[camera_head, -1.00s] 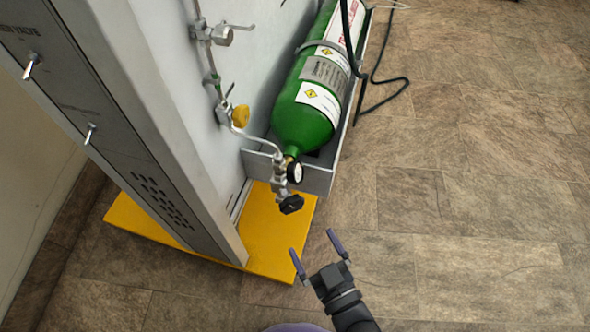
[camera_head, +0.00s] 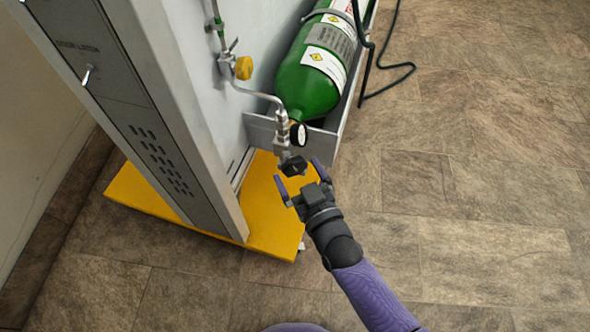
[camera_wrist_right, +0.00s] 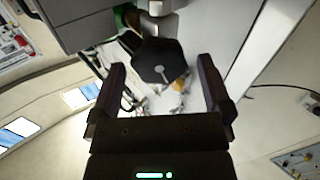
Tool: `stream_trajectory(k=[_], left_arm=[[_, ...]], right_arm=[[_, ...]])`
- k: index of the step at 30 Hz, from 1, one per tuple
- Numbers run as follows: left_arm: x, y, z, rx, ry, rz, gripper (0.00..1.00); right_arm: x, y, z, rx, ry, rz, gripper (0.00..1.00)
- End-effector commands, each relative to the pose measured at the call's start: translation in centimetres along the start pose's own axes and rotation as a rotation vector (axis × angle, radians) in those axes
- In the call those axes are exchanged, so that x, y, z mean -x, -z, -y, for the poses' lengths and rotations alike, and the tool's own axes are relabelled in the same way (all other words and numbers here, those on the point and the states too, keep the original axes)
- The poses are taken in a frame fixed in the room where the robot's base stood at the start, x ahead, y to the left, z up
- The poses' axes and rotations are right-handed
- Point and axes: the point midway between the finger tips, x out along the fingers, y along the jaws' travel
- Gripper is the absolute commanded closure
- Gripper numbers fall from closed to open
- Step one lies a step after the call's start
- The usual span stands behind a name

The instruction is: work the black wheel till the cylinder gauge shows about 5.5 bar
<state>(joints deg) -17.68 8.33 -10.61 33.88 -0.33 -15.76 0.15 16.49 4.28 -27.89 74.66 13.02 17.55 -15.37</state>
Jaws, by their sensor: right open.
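The black wheel (camera_head: 293,166) sits at the lower end of the metal valve fitting below the green cylinder (camera_head: 308,84). The cylinder gauge (camera_head: 299,134) is a small round dial beside the fitting; its reading is too small to make out. My right gripper (camera_head: 299,178) is open, with its two fingers on either side of the wheel and the wheel at the fingertips. In the right wrist view the black wheel (camera_wrist_right: 160,61) shows between and just beyond the open fingers (camera_wrist_right: 164,85); I cannot tell whether they touch it. My left gripper is not in view.
A grey cabinet (camera_head: 120,100) stands at the left on a yellow base plate (camera_head: 262,215). A yellow knob (camera_head: 243,68) and bent metal pipe are on its side. A black hose (camera_head: 392,84) lies by the cylinder. The tiled floor at right is clear.

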Motion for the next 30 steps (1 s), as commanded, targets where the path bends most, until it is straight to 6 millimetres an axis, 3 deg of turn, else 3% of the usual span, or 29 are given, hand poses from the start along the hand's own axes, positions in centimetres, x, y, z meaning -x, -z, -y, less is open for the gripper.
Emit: stream_trajectory(k=[4,12,14,24,27,30], left_arm=[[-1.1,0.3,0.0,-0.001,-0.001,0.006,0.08],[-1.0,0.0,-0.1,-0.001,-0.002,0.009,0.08],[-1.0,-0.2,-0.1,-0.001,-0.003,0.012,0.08],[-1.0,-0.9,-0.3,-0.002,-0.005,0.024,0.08],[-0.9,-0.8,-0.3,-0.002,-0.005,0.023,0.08],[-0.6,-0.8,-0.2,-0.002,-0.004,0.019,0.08]], right_arm=[[-1.8,-0.3,0.0,-0.003,-0.001,0.001,0.00],[-2.2,0.1,0.0,0.000,-0.001,0.000,0.00],[-2.2,0.1,0.0,0.000,-0.001,0.000,0.11],[-2.1,0.0,0.0,0.000,-0.001,0.000,0.83],[-2.1,0.1,0.0,-0.027,-0.001,0.000,0.85],[-2.1,0.2,0.0,-0.181,0.000,0.000,0.85]])
